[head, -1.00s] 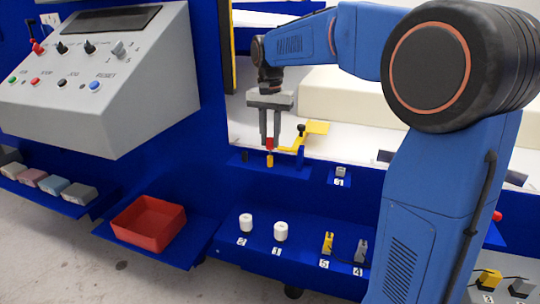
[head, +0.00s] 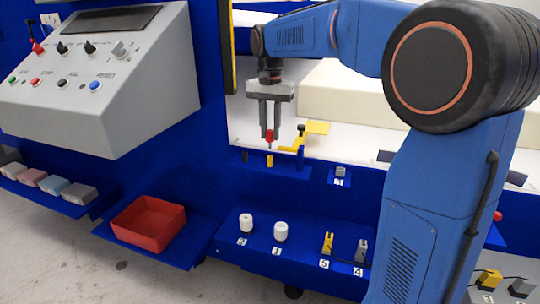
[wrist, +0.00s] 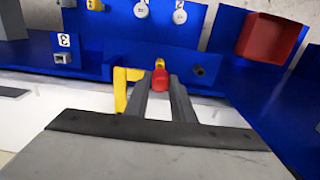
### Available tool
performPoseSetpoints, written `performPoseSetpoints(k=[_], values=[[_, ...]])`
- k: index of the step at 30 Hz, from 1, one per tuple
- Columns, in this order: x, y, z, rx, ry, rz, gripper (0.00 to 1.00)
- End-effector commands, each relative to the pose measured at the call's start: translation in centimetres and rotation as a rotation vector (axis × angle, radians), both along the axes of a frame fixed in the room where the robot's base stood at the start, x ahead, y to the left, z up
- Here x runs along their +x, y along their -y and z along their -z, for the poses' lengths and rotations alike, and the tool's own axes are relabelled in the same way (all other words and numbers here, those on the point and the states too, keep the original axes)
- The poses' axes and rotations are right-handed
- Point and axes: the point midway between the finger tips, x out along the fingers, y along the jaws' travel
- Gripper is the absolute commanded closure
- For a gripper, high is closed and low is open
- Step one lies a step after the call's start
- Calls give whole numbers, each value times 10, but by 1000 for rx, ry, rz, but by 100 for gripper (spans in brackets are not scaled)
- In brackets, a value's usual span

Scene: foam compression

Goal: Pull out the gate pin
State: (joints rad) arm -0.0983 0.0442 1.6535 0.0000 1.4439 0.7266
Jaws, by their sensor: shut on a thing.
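The gate pin (head: 269,136) has a red head and a thin shaft below it. My gripper (head: 270,132) is shut on the red head, with the fingers pointing down. In the head view the pin hangs upright above a small yellow holder (head: 270,160) on the blue ledge, and a gap shows between them. In the wrist view the red head (wrist: 160,80) sits between the fingertips, with the yellow holder (wrist: 160,63) just beyond it. The fingers hide part of the pin.
A yellow bracket (head: 316,128) and a blue post (head: 300,155) stand close to the right of the pin. White knobs (head: 247,223) sit on the lower blue shelf. A red tray (head: 149,222) lies at left, and a grey control console (head: 110,80) is further left.

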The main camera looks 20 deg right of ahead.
Motion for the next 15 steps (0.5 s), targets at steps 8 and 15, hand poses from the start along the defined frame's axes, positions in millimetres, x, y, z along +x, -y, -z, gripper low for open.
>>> performPoseSetpoints(k=[8,15], values=[[0,0,-14,0,1,0,100],[0,0,-24,0,0,0,100]])
